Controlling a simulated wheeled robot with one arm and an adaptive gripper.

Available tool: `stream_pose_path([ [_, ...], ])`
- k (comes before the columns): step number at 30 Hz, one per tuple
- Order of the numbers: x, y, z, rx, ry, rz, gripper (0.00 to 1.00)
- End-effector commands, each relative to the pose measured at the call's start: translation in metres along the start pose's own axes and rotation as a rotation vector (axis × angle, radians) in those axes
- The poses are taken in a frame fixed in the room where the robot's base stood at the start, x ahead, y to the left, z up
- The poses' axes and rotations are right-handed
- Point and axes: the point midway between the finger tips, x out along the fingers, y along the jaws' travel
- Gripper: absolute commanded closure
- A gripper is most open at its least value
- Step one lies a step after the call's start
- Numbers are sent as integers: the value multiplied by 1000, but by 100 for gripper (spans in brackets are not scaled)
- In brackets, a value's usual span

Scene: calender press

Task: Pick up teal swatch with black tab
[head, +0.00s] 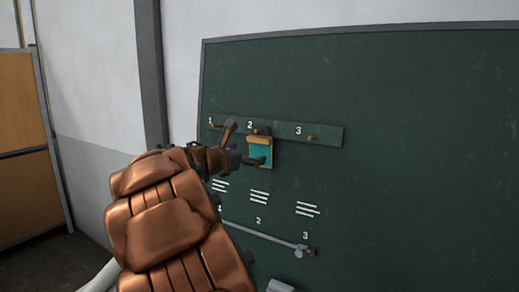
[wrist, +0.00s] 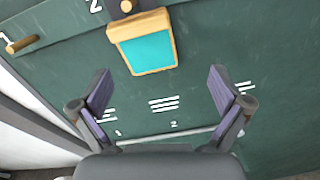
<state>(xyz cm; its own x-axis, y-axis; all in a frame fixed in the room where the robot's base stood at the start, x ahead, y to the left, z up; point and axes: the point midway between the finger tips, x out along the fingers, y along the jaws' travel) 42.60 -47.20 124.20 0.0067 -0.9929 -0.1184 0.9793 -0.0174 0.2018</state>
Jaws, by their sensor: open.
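A teal swatch (head: 261,150) with an orange-tan border and top band hangs at peg 2 on the green board. It also shows in the wrist view (wrist: 147,50), upper centre, slightly tilted. I cannot make out a black tab on it in either view. My gripper (wrist: 160,90) is open and empty, its two fingers spread wide below the swatch in the wrist view. In the head view my gripper (head: 245,144) is close to the swatch, and one dark finger overlaps its lower part. I cannot tell whether they touch.
The green board (head: 420,120) carries a rail with numbered pegs; peg 1 (wrist: 22,44) and peg 3 (head: 312,138) look bare. White line marks and a grey bar (head: 270,236) lie below. A wooden panel (head: 25,150) stands far left.

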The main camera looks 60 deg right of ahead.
Motion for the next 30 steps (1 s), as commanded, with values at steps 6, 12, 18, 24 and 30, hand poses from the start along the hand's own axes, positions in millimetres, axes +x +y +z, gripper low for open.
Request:
stream_pose_path([
  [6, 23, 25, 19, -189, -105, 41, 0],
  [12, 40, 30, 24, -211, -116, 48, 0],
  [18, 56, 31, 25, -209, -115, 49, 0],
  [24, 82, 30, 26, -208, -113, 47, 0],
  [30, 100, 31, 27, -207, -113, 47, 0],
])
